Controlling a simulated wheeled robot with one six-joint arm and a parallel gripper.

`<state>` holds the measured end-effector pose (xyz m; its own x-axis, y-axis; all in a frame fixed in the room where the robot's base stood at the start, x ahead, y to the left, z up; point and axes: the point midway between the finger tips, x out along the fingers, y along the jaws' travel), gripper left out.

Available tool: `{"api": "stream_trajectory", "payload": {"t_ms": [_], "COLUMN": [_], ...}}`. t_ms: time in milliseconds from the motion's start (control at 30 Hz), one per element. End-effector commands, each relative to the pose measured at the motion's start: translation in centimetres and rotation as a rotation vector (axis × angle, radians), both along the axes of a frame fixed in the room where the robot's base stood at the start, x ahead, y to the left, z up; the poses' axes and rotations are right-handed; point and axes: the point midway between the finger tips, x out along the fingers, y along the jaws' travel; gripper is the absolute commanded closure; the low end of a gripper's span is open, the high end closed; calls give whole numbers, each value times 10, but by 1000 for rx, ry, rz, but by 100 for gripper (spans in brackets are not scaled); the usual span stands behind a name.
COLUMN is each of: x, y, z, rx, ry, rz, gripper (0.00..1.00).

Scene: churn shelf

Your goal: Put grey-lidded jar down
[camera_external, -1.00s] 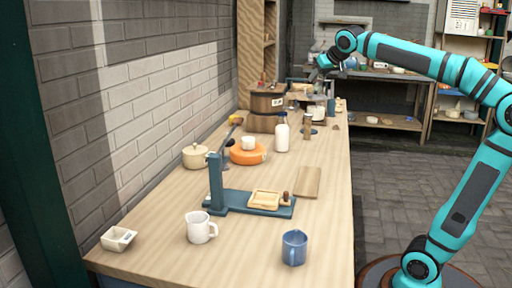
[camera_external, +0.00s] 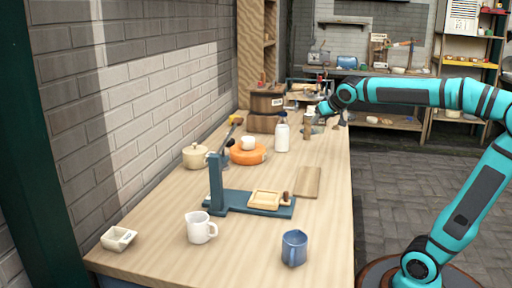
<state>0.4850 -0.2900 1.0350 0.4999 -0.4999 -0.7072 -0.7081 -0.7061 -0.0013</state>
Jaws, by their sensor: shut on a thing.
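My gripper (camera_external: 317,115) is low at the far end of the long wooden table (camera_external: 250,215), behind the white bottle and to its right. It is shut on the grey-lidded jar, which is small, far off and mostly hidden by the gripper and wrist. I cannot tell whether the jar touches the tabletop.
A white bottle (camera_external: 282,134) and a brown wooden box (camera_external: 267,104) stand near my gripper. Nearer are an orange round dish (camera_external: 247,157), a cream pot (camera_external: 195,157), a blue press (camera_external: 216,185), a white mug (camera_external: 198,228) and a blue mug (camera_external: 294,248).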

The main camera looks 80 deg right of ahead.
Motion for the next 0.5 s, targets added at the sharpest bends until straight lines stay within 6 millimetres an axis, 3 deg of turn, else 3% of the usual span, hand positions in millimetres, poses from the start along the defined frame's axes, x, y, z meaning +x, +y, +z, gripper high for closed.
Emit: {"api": "stream_trajectory", "payload": {"t_ms": [500], "x": [0], "y": [0], "z": [-71], "rx": [-1], "ry": [0], "rz": [1], "gripper": [100]}}
